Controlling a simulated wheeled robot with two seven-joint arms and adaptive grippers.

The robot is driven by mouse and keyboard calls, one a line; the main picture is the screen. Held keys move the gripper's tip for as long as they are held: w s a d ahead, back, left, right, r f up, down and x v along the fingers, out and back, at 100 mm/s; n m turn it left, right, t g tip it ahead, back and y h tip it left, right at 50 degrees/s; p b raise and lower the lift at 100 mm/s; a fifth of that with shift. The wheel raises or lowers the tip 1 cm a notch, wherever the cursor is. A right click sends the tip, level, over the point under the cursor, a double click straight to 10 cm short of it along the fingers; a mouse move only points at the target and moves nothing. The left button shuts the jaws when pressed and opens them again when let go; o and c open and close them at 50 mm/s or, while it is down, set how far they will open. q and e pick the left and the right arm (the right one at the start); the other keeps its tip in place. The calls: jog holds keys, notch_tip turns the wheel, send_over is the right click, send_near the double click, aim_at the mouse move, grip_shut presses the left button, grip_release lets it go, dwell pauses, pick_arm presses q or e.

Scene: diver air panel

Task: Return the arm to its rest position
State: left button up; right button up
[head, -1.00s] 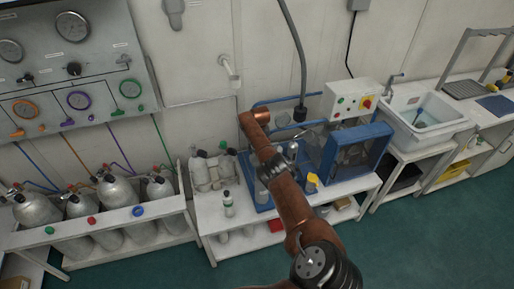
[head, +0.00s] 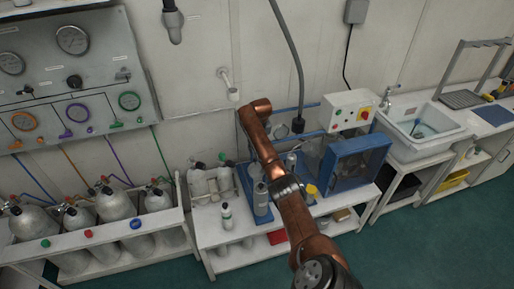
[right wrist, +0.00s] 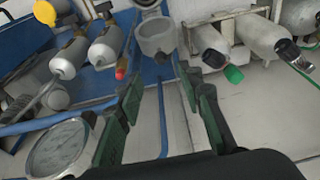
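My right arm (head: 295,215) comes in from the bottom of the head view and reaches up over the workbench; its gripper is hidden or cannot be made out there. In the right wrist view, my right gripper (right wrist: 160,97) has its two green-padded fingers spread apart, with nothing held between them. Beyond the fingertips are a grey cup-like fitting (right wrist: 156,38) and the blue tray (right wrist: 92,82). My left gripper is in neither view.
Small cylinders stand on the white bench (head: 213,238). A blue-framed unit (head: 345,165) and control box (head: 348,110) are right of my arm; the sink (head: 425,130) is farther right. The gauge panel (head: 70,80) and cylinder rack (head: 100,245) are left. A pressure gauge (right wrist: 62,150) lies near the left finger.

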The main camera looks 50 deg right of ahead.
jog(key=shift+r, duration=0.1)
dwell(0.5)
jog(key=s+a+f+n+h, duration=0.1)
jog(key=s+a+f+n, duration=0.2)
jog(key=s+a+f, duration=0.55)
jog(key=s+a+f+n+h, duration=0.1)
jog(key=s+a+f+n, duration=0.1)
jog(key=s+a+f, duration=0.65)
jog(key=s+a+f+n+t+y, duration=0.1)
jog(key=s+a+n+y, duration=0.1)
jog(key=s+a, duration=1.7)
notch_tip(320, 180, down, 29)
jog(key=s+a, duration=0.2)
jog(key=s+f+g+y, duration=0.1)
jog(key=s+f+g, duration=0.1)
jog(key=s+f, duration=1.6)
jog(key=shift+s+f+n, duration=0.15)
jog(key=shift+s+n, duration=0.25)
jog(key=shift+s, duration=0.45)
